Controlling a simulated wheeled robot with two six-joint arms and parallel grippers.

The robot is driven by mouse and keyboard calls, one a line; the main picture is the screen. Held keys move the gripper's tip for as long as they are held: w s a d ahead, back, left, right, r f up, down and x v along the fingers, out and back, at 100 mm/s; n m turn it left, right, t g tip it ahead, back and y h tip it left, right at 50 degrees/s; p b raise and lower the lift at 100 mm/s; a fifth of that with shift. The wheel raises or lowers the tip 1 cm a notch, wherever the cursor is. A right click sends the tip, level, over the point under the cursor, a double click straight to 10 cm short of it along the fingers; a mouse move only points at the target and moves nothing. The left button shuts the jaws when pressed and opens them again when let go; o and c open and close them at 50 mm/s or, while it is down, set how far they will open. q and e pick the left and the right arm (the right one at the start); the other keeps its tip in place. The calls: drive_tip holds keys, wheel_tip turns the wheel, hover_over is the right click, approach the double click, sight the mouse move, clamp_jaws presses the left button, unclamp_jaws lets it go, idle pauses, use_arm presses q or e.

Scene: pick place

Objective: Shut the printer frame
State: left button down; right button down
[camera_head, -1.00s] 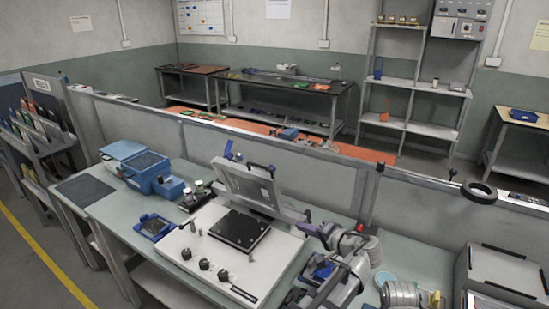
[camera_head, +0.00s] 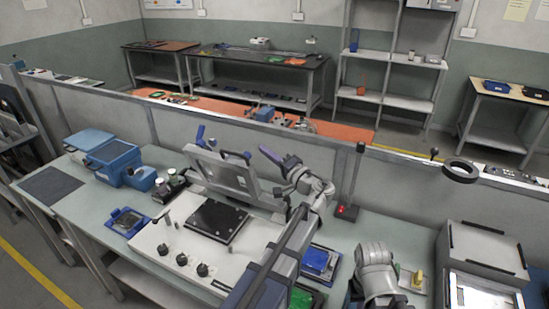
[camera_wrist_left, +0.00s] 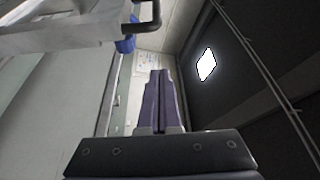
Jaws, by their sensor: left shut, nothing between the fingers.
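The printer frame (camera_head: 222,172) is a pale rectangular frame standing tilted open at the back of the white printer base (camera_head: 165,232). A black plate (camera_head: 216,221) lies on the base in front of it. My left gripper (camera_head: 265,151) has purple fingers, shut and empty, raised just right of the frame's upper right corner. They look apart from it, but the exact gap is hard to tell. In the left wrist view the shut fingers (camera_wrist_left: 160,72) point away, and part of the frame (camera_wrist_left: 65,35) with a black handle shows at upper left. My right gripper is not in view.
Blue boxes (camera_head: 112,160) and a blue tray (camera_head: 128,222) stand left of the printer. A blue item (camera_head: 318,262) lies right of it. A post with a red light (camera_head: 343,211) stands behind right. A grey partition (camera_head: 320,160) runs along the bench's back.

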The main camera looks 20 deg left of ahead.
use_arm(q)
drive_tip(key=shift+s+a+f+b, duration=0.3)
drive_tip(key=shift+s+a, duration=0.3)
drive_tip(key=shift+a, duration=0.3)
drive_tip(key=shift+s+a+f+b, duration=0.25)
drive_tip(key=shift+s+a, duration=0.3)
drive_tip(key=shift+a, duration=0.3)
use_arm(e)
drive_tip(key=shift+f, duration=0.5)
